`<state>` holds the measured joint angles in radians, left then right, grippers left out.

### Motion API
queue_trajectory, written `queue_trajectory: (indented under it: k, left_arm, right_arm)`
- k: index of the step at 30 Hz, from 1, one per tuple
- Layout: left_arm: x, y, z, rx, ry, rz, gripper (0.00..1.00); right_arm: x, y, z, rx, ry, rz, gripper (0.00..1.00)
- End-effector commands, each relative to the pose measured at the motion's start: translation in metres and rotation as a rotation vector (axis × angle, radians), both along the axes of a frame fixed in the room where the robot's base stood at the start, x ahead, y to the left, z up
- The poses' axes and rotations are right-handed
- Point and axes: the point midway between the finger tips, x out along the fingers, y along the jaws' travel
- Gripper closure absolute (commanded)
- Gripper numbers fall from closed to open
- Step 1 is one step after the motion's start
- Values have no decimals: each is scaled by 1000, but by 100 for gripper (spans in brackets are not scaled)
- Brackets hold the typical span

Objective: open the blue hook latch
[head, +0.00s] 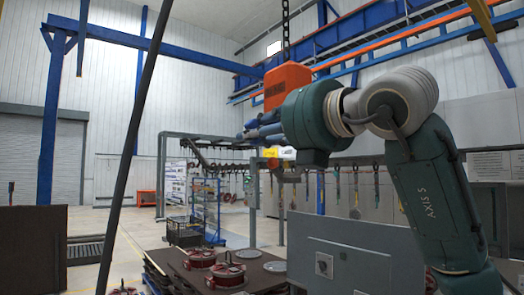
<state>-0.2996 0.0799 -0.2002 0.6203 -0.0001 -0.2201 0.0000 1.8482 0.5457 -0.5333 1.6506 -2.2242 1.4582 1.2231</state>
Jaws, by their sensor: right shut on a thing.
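My right gripper (246,131) is at the centre of the head view, in front of and a little below the orange hoist block (285,80). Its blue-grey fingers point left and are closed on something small. The wrist hides most of the hold, and the blue hook latch cannot be made out clearly apart from the fingers. A row of hanging hooks with coloured parts (355,190) is behind, to the right of and below the gripper. My left gripper is not in view.
A grey cabinet (370,262) with a switch stands at the lower right. A dark table (180,268) carries red round parts (226,274). A chain (286,30) holds the hoist block. A dark slanted bar (138,125) crosses the left side. Open floor (105,235) lies at left.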

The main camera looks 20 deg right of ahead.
Motion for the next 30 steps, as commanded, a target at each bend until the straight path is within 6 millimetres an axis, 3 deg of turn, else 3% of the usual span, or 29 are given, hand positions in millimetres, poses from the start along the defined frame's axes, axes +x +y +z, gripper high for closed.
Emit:
queue_trajectory:
  k: [12, 30]
  left_arm:
    - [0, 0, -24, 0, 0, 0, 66]
    - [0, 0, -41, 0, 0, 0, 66]
  right_arm:
    - [-4, 5, 21, 374, 123, 5, 100]
    - [-2, -4, 45, 852, 293, 3, 100]
